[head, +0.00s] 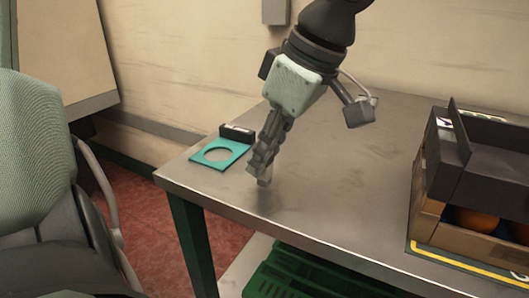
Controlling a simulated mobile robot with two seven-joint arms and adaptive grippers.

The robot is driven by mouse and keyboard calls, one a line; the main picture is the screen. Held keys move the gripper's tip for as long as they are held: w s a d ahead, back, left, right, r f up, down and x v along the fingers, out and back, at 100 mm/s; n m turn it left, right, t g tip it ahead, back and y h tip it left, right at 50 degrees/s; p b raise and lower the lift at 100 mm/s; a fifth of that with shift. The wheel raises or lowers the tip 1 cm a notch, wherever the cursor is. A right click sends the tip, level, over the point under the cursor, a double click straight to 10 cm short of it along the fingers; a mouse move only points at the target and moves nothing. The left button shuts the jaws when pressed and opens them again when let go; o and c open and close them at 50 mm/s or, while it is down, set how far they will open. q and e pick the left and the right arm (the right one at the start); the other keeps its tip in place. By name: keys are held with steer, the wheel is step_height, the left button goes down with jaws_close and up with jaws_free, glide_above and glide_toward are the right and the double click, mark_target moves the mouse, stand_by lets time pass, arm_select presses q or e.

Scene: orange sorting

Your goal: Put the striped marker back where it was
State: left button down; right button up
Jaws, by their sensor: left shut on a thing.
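My left gripper (263,178) points down over the left part of the grey table (330,180). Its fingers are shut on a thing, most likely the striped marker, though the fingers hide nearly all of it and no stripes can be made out. The fingertips are close to the tabletop; whether they touch it I cannot tell. No marker shows elsewhere on the table. My right gripper is not in view.
A teal plate with a round hole (202,157) and a small black block (237,132) lie left of my gripper near the table's edge. A wooden crate (470,233) with oranges (474,219) and a dark tray stands right. A green crate (300,278) is below. The table's middle is clear.

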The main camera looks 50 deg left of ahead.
arm_select(q)
steer(key=shift+f+b, duration=0.35)
steer(key=shift+f, duration=0.05)
steer(key=c, duration=1.4)
jaws_free()
steer(key=shift+o, duration=0.4)
steer(key=o, duration=0.4)
steer(key=shift+c, duration=0.2)
steer(key=shift+r, duration=0.1)
steer(key=shift+r+p, duration=1.05)
steer(key=shift+r, duration=2.9)
